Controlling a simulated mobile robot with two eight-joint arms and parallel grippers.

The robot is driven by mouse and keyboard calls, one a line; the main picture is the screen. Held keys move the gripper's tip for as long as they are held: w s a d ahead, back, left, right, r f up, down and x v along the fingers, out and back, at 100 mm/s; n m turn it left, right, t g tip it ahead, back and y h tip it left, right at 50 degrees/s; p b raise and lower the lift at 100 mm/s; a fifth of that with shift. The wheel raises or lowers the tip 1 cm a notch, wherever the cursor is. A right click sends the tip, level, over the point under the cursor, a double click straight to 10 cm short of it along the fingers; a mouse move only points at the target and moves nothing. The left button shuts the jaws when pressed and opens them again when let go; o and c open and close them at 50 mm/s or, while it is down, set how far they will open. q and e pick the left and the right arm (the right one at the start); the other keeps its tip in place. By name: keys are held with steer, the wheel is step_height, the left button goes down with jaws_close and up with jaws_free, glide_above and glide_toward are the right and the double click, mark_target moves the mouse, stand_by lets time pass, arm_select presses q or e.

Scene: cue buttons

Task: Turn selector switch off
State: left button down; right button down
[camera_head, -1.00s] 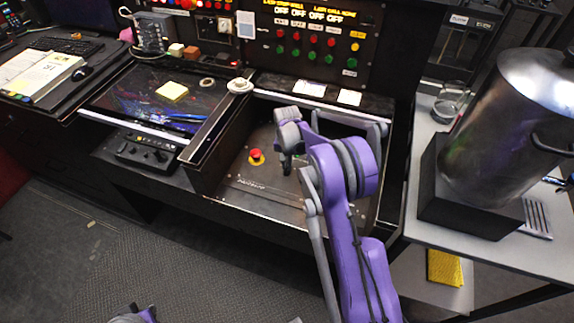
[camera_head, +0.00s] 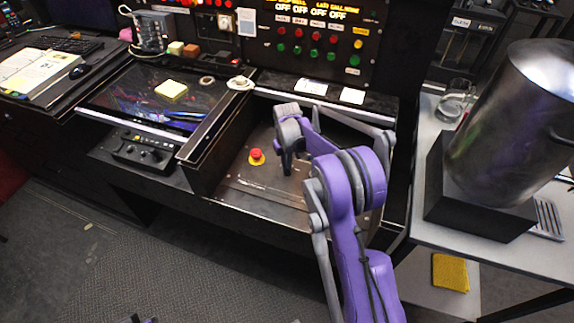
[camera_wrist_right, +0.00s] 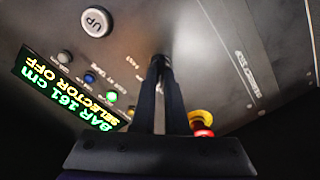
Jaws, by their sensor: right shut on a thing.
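My right gripper (camera_wrist_right: 160,65) is shut in the right wrist view, its dark fingertips pressed together against the dark control panel (camera_wrist_right: 220,50). They close on a small thing, the selector switch, which they hide. In the head view the right gripper (camera_head: 287,168) reaches down into the recessed panel (camera_head: 235,190), just right of the red stop button (camera_head: 256,155). In the wrist view a small display (camera_wrist_right: 65,90) reads "BAR 161 cm" and "SELECTOR OFF".
The recess has raised side walls. A metal urn (camera_head: 505,130) stands at the right.

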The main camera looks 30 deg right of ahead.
stand_by(0.3)
steer(key=c, duration=0.9)
jaws_free()
steer(key=shift+c, duration=0.2)
step_height(320, 180, up, 11)
